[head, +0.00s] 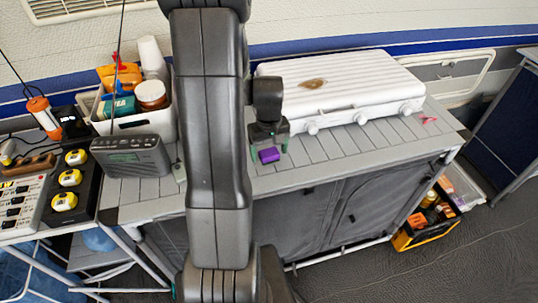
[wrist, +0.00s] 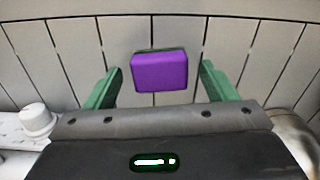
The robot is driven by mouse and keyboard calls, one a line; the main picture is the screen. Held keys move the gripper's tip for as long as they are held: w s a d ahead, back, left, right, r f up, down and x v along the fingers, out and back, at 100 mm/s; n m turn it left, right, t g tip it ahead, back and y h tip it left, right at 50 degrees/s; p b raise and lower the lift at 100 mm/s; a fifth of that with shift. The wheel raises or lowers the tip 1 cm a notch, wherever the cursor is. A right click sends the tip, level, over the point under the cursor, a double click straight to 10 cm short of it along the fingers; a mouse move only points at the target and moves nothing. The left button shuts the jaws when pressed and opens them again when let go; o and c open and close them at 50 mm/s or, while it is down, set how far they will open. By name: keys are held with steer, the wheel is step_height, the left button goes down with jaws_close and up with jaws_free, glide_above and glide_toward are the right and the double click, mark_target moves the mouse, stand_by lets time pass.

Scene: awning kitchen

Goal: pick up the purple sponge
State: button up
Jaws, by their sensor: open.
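The purple sponge (head: 268,155) lies on the grey slatted table top (head: 325,165), in front of the white case. In the wrist view the sponge (wrist: 159,72) is a small purple block near the middle of the picture. My gripper (head: 268,150) hangs over the table at the sponge. Its green fingers are spread apart in the wrist view (wrist: 160,85), one to each side of the sponge, with a gap on both sides. Nothing is held. My arm hides part of the table to the left of the sponge.
A ribbed white case (head: 345,85) stands right behind the sponge. To the left are a grey radio (head: 132,155) and a white bin (head: 160,122) of bottles and cups. A small pink item (head: 429,120) lies at the right. The slats in front of the case are mostly clear.

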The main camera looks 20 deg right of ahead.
mark_target(269, 152)
steer(key=shift+f, duration=0.4)
steer(key=shift+c, duration=0.2)
steer(key=c, duration=1)
steer(key=shift+r, duration=0.1)
step_height(269, 152, up, 10)
